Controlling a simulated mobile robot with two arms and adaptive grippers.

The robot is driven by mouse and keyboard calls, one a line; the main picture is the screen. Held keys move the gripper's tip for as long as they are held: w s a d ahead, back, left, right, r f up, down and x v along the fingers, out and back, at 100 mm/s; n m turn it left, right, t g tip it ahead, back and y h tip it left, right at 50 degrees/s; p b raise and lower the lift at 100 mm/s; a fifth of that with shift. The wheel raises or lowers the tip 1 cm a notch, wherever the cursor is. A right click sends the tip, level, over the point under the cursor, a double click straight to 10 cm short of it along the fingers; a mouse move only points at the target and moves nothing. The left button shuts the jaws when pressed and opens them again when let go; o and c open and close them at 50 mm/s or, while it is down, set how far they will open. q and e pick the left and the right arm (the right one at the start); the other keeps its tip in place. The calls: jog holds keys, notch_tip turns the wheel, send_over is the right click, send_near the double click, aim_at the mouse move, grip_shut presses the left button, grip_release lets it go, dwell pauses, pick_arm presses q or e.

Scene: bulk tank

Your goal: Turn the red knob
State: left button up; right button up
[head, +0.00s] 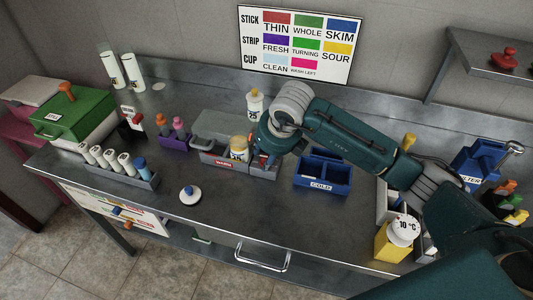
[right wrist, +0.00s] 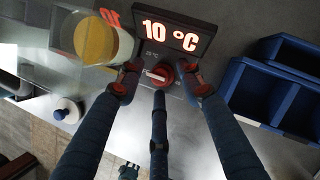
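In the right wrist view the red knob (right wrist: 161,75) with a pale bar across it sits on a grey panel, below a dark display (right wrist: 172,35) reading "10 °C". My right gripper (right wrist: 160,80) has its fingers spread around the knob. The fingertips look close to its sides with small gaps, though contact is hard to judge. In the head view my right gripper (head: 266,150) is over the grey unit in the middle of the counter and mostly hides the knob. My left gripper is not in view.
Left of the knob is a clear box with a yellow-topped jar (right wrist: 95,40). A blue divided bin (head: 322,186) stands to the right. A white round-topped item (head: 190,194) stands near the counter's front edge. The front middle of the counter is clear.

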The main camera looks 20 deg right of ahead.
grip_shut()
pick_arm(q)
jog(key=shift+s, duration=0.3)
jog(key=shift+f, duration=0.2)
pick_arm(e)
jog(key=shift+w, duration=0.1)
